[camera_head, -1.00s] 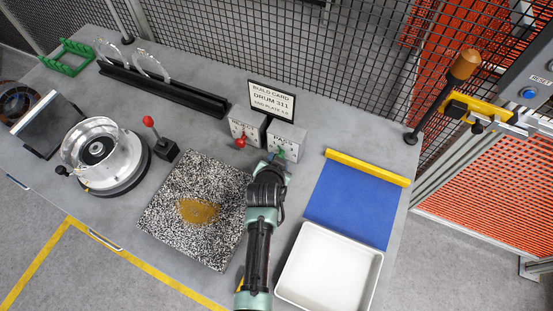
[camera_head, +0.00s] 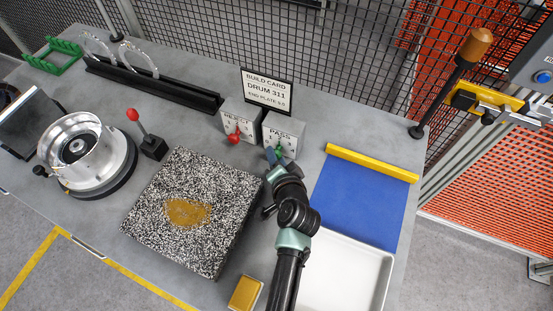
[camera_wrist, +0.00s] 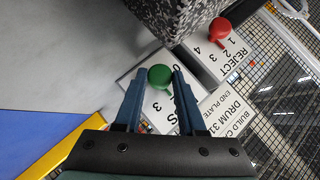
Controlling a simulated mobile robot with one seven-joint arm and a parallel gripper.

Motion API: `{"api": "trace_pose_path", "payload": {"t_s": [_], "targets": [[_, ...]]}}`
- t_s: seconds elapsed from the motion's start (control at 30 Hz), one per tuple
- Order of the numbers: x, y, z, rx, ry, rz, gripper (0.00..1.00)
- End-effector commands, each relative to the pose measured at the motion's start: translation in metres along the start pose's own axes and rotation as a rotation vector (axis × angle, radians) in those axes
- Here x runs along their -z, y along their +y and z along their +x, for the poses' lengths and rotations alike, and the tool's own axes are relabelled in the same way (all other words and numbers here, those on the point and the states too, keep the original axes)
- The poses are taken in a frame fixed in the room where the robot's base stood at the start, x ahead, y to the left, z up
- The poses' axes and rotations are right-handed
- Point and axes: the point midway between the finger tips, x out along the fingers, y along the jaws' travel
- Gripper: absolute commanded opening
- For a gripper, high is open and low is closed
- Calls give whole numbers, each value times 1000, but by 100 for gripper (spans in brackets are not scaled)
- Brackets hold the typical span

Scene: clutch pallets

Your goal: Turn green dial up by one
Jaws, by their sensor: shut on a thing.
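The green dial (camera_head: 280,151) is on the front of the grey PASS box (camera_head: 285,132), partly hidden by my gripper in the head view. In the wrist view the round green dial (camera_wrist: 160,76) sits between my two blue fingertips. My gripper (camera_head: 274,157) is shut on it, one finger on each side; it also fills the lower middle of the wrist view (camera_wrist: 159,80). A digit 3 and part of the PASS lettering show beside the dial. I cannot clearly tell which number its pointer marks.
The REJECT box (camera_head: 238,113) with a red dial (camera_head: 234,138) stands just left of the PASS box. The build card (camera_head: 267,91) stands behind. A speckled block (camera_head: 160,225) lies close left of my arm; a blue mat (camera_head: 360,200) and white tray (camera_head: 372,275) lie right.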

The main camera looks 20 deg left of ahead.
Motion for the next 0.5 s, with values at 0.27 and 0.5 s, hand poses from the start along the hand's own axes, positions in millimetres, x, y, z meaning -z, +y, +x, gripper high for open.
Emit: {"api": "trace_pose_path", "payload": {"t_s": [0.27,0.5], "targets": [[-2,1,0,-1,-5,3,0],[-1,0,0,-1,-4,2,68]]}}
